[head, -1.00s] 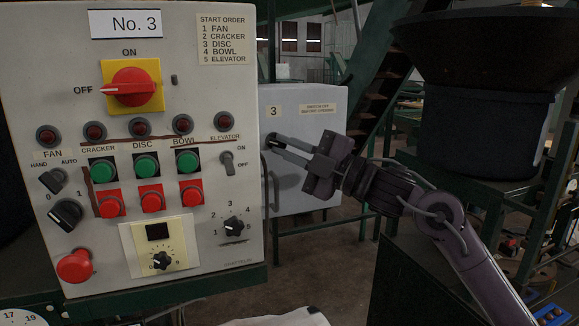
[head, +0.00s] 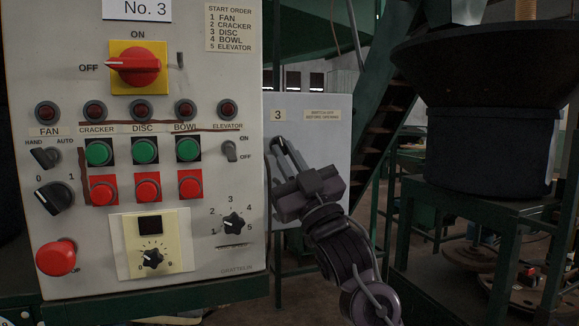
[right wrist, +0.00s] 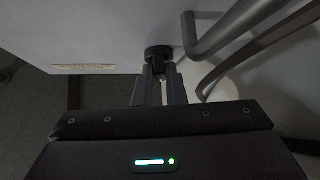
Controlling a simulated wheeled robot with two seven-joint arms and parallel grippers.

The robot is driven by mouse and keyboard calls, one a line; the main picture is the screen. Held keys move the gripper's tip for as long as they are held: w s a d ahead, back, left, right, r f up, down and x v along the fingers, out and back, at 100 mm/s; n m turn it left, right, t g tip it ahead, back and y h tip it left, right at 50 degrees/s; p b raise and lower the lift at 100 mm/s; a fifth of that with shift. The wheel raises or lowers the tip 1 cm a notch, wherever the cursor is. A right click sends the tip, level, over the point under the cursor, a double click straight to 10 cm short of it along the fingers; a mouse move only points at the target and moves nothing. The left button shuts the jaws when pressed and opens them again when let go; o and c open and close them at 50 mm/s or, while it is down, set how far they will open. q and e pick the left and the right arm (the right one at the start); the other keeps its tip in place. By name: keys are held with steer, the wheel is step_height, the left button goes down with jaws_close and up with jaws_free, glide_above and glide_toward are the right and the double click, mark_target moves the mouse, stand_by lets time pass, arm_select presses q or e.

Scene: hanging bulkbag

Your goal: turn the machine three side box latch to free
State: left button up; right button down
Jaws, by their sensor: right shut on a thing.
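The grey side box (head: 335,150) marked 3 stands right of the No. 3 control panel, with a "switch off before opening" label. Its latch, a small dark round knob (right wrist: 158,51), shows on the box face in the right wrist view. My right gripper (head: 280,148) reaches the box's left part from below right. In the wrist view its two fingers (right wrist: 157,72) are closed together at the knob, shut on it. In the head view the fingers hide the latch. My left gripper is not in view.
The control panel (head: 230,275) with its red switch (head: 133,67) and buttons fills the left, close beside my right gripper. Grey pipes (right wrist: 235,25) run near the fingers in the wrist view. A black hopper (head: 490,80) and green stairs stand at the right.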

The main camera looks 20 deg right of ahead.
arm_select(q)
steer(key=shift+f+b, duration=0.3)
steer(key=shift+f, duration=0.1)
arm_select(e)
steer(key=shift+a+m+t+h, duration=0.1)
steer(key=shift+m+t+h, duration=0.5)
steer(key=shift+m+h, duration=1.3)
steer(key=shift+r+m+h, duration=0.1)
steer(key=shift+m+h, duration=0.2)
steer(key=shift+m, duration=0.2)
steer(key=c, duration=1.5)
jaws_free()
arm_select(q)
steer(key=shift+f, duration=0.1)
